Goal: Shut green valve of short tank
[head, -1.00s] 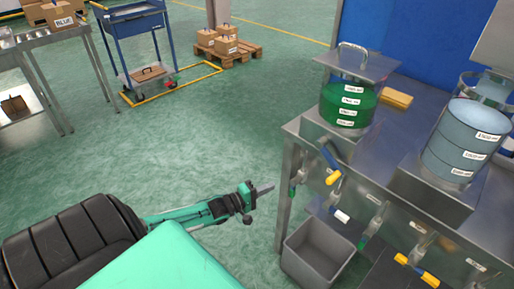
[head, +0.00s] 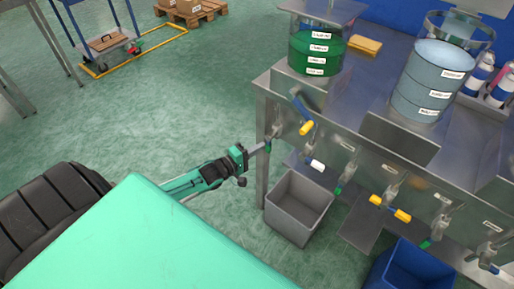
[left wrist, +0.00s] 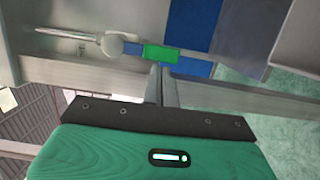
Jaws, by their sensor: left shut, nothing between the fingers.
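A tank of green liquid (head: 317,52) stands at the bench's left end; it looks lower than the pale blue tank (head: 430,80) to its right. At the bench's left corner below it, a metal valve has a lever with a green grip (head: 268,143). My left gripper (head: 265,148) is shut and empty, its fingertips at this green grip. In the left wrist view the green grip (left wrist: 161,54) lies just beyond the shut fingers (left wrist: 161,85); I cannot tell whether they touch. Another green-grip valve (head: 339,188) hangs further right. My right gripper is out of view.
Yellow (head: 306,128), white (head: 317,166) and other coloured grips line the bench front. A grey bin (head: 298,205) and a blue bin (head: 408,268) stand below. The bench leg (head: 262,175) is close to my left gripper.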

